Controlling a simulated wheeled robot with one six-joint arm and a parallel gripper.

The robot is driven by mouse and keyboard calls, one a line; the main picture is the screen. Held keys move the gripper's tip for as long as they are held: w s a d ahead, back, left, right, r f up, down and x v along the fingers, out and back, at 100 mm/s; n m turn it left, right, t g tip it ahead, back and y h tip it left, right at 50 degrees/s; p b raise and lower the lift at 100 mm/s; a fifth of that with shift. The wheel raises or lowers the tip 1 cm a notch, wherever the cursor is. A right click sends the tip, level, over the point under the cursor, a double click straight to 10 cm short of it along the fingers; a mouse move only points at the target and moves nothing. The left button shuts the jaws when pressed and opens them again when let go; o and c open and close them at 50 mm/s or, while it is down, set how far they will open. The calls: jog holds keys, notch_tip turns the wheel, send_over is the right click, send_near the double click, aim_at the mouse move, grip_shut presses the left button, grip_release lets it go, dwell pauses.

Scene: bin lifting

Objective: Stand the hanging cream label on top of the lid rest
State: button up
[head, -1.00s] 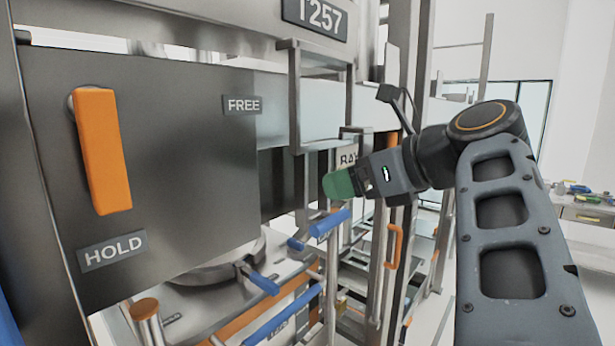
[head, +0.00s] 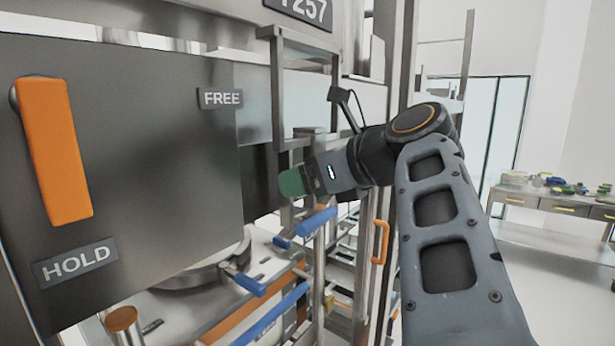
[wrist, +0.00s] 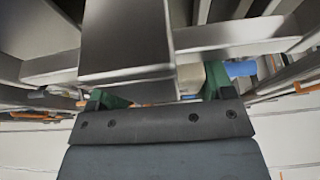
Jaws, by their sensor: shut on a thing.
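My gripper (head: 291,183), with green fingertips, reaches left in front of the steel frame in the head view. In the wrist view the two green fingers (wrist: 162,92) stand apart, with a small cream patch (wrist: 190,77) between them beside the right finger. I take this patch for the cream label, held between the fingers; a broad steel bar (wrist: 125,40) covers most of the gap. I cannot tell for sure which steel part is the lid rest.
A dark panel (head: 150,190) with an orange handle (head: 52,150) stands left of my gripper. Steel uprights and crossbars (head: 305,45) crowd around the gripper. Blue-ended bars (head: 275,318) lie below it. A bench (head: 555,205) stands far right, with free floor before it.

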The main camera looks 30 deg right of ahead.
jog(key=shift+f, duration=0.1)
jog(key=shift+f, duration=0.15)
jog(key=o, duration=0.8)
jog(key=shift+o, duration=0.2)
jog(key=shift+b, duration=0.4)
